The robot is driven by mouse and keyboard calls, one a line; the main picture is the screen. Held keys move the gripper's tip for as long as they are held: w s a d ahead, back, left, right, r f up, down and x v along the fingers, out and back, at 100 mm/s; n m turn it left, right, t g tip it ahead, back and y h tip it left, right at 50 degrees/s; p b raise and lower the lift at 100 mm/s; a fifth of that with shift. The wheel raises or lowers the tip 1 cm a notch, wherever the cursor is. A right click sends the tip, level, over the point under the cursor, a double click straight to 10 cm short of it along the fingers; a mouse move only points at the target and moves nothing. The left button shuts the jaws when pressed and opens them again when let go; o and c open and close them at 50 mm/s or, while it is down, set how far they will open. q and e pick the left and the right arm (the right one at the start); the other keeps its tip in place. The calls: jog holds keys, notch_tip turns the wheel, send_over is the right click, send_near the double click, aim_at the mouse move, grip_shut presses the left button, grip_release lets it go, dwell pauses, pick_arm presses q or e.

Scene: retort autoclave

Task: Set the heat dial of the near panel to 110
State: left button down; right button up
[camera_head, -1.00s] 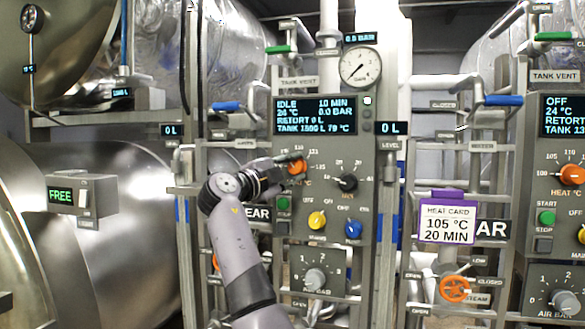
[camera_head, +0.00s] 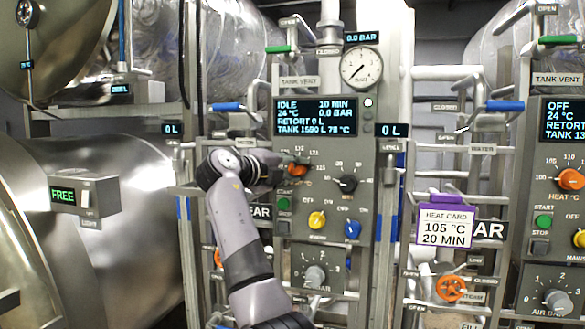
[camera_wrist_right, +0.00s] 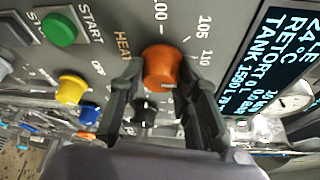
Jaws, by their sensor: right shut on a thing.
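The near panel (camera_head: 328,200) stands in the middle of the head view, with a lit screen (camera_head: 315,116) reading IDLE, 10 MIN, 24 °C, 0.0 BAR. Its orange heat dial (camera_head: 297,170) is partly hidden by my right gripper (camera_head: 280,171). In the right wrist view the heat dial (camera_wrist_right: 161,66) sits between the two dark fingers of my right gripper (camera_wrist_right: 165,85), which is shut on it. Scale marks 100, 105 and 110 show around the dial there. The dial's pointer is not clear. My left gripper is not in view.
Beside the heat dial are a black dial (camera_head: 346,183), a yellow knob (camera_head: 317,220), a blue knob (camera_head: 352,229) and a green start button (camera_head: 283,204). A grey knob (camera_head: 315,275) is below. A heat card (camera_head: 444,225) reading 105 °C, 20 MIN hangs right. Another panel (camera_head: 562,200) stands far right.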

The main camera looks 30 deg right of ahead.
jog(key=shift+f, duration=0.1)
dwell(0.3)
jog(key=o, duration=1.1)
jog(key=shift+o, duration=0.2)
jog(key=shift+a, duration=0.1)
jog(key=v, duration=1.1)
jog(key=shift+s+a, duration=0.2)
jog(key=shift+a, duration=0.2)
